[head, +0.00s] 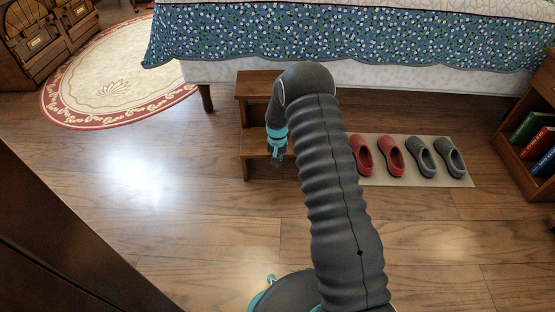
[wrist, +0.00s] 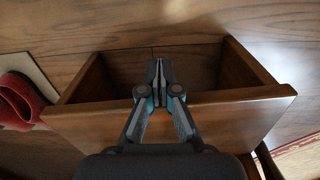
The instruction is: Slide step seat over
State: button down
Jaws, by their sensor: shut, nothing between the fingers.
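A brown wooden step seat (head: 256,86) stands on the floor against the bed's near side, upright, with a higher top and a lower step in front. My arm hides its right part. My gripper (head: 277,160) points down in front of it, over the lower step. In the wrist view, the step seat (wrist: 190,122) shows as a wooden board with two side panels around a shadowed space. My gripper (wrist: 158,66) is shut and empty there, its fingertips over that space between the panels. I cannot tell whether it touches the wood.
A bed (head: 350,40) stands behind. Red slippers (head: 391,155) and grey slippers (head: 450,157) rest on a beige mat (head: 405,179) at right. An oval rug (head: 115,85) lies at left. A bookcase (head: 520,120) is at far right. Floor left of the step seat is clear.

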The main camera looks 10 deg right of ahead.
notch_tip(320, 180, up, 10)
jog(key=s+p, duration=0.1)
jog(key=s, duration=0.1)
jog(key=shift+a, duration=0.35)
jog(key=shift+s, duration=0.1)
